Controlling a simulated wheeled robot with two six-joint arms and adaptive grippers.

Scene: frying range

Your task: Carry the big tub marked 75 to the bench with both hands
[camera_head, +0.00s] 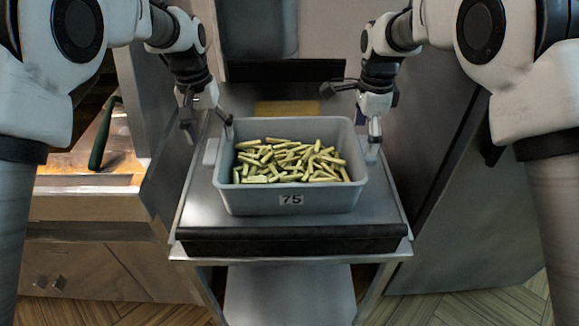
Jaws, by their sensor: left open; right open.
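The big grey tub (248,200) carries a white label reading 75 on its front. It is filled with pale green-yellow sticks (290,160) and stands upright on a metal-topped stand (385,222). My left gripper (208,128) is open at the tub's left side, near its back left corner, with one finger close to the rim. My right gripper (352,112) is open at the back right corner, with one finger reaching down outside the right wall. I cannot tell whether either gripper touches the tub.
A counter at the left holds a shallow tray (85,180) with orange contents and a dark green handle (102,135). A grey cabinet (480,200) stands close on the right. A dark bar (290,240) runs along the stand's front edge. Wooden floor shows at the bottom.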

